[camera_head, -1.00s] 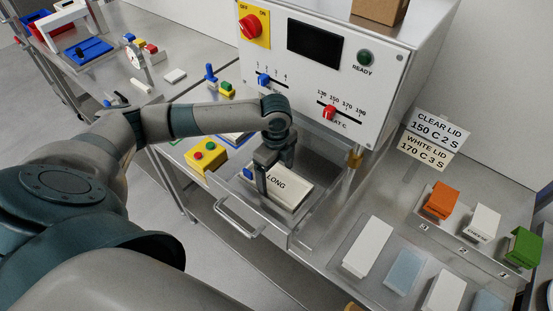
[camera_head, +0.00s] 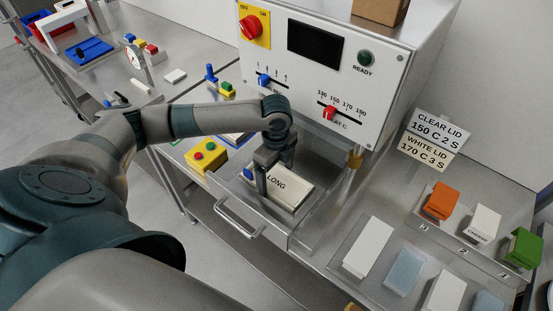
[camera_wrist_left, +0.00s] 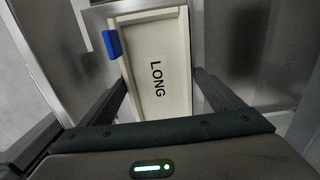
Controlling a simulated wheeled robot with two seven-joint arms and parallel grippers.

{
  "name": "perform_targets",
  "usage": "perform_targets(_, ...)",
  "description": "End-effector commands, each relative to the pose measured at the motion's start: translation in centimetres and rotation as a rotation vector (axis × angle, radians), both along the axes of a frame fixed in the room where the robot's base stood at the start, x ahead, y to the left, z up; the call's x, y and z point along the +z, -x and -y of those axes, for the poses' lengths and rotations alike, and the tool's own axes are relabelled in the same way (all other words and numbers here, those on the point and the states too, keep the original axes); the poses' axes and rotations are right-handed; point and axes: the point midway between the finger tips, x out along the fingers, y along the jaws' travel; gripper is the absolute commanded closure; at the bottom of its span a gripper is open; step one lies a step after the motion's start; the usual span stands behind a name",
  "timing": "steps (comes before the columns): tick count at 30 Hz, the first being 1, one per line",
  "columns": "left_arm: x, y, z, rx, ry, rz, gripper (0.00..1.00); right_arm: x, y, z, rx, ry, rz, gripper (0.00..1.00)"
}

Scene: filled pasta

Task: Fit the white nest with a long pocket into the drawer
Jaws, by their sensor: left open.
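The white nest marked LONG (camera_head: 290,190) lies in the open metal drawer (camera_head: 317,219) under the machine's front panel. In the left wrist view the nest (camera_wrist_left: 158,100) shows one long pocket with the word LONG in it and a blue tab (camera_wrist_left: 112,43) on its left edge. My left gripper (camera_head: 277,188) is over the nest. In the left wrist view its fingers (camera_wrist_left: 160,95) stand apart, one on each side of the nest, and it is open. Whether the nest sits fully flat in the drawer cannot be told. My right gripper is not in view.
The drawer handle (camera_head: 238,218) sticks out at the front. A yellow box with red and green buttons (camera_head: 206,155) stands left of the drawer. White and clear blocks (camera_head: 368,247) and coloured blocks (camera_head: 440,201) stand on trays at the right, near lid signs (camera_head: 440,130).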

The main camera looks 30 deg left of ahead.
Motion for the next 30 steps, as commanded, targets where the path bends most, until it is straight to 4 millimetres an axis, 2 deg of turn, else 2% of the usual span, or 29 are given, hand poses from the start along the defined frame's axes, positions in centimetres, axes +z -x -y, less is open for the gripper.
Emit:
perform_targets(1,-0.6,0.8,0.2,-0.004,0.001,-0.022,0.02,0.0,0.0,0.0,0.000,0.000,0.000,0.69)
perform_targets(4,-0.1,0.8,0.2,-0.005,0.000,-0.020,0.02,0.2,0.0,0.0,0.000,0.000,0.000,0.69)
perform_targets(12,2.1,0.4,0.1,-0.003,0.000,-0.010,0.02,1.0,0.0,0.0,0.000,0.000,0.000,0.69)
perform_targets(30,6.1,0.3,0.0,-0.001,-0.001,-0.005,0.02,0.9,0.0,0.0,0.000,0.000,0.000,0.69)
